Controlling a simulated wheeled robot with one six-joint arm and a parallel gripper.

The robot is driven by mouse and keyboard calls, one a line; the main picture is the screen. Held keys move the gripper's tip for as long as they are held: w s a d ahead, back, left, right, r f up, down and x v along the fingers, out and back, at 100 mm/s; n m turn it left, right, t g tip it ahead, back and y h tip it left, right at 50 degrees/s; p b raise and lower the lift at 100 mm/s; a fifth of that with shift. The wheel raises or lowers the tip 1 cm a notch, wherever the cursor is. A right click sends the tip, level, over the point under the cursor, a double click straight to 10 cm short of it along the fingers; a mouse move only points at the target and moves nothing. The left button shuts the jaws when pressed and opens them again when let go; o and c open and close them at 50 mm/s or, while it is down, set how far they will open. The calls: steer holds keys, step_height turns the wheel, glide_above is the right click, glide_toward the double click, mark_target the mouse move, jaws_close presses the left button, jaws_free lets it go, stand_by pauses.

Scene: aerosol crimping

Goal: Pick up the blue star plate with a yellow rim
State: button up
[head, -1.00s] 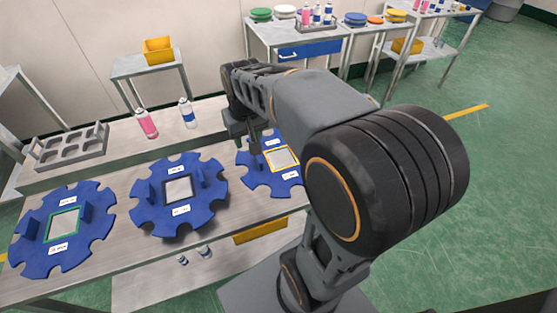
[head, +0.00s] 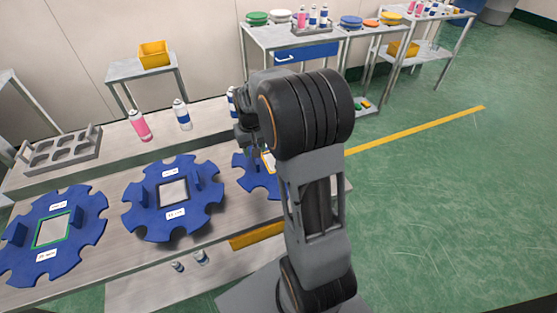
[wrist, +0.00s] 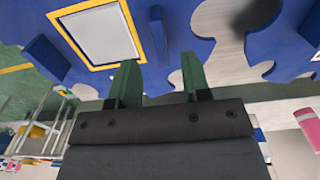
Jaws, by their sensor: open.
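The blue star plate with a yellow rim (head: 262,180) lies on the right part of the steel bench, mostly hidden behind my arm in the head view. In the wrist view the plate (wrist: 200,22) fills the top of the picture, with the yellow rim around a pale square window at upper left. Upright blue tabs stand beside the window. My gripper (wrist: 160,75) is open, its two green fingers apart and reaching toward the plate near one tab. I cannot tell whether a finger touches the plate. My gripper is largely hidden by my arm in the head view.
A blue star plate with a grey rim (head: 150,218) and one with a green rim (head: 85,245) lie to the left on the bench. A pink can (head: 140,125), a blue-banded can (head: 182,115) and a grey rack (head: 62,150) stand behind.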

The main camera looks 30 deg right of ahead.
mark_target(255, 160)
steer(key=shift+f, duration=2.65)
jaws_close()
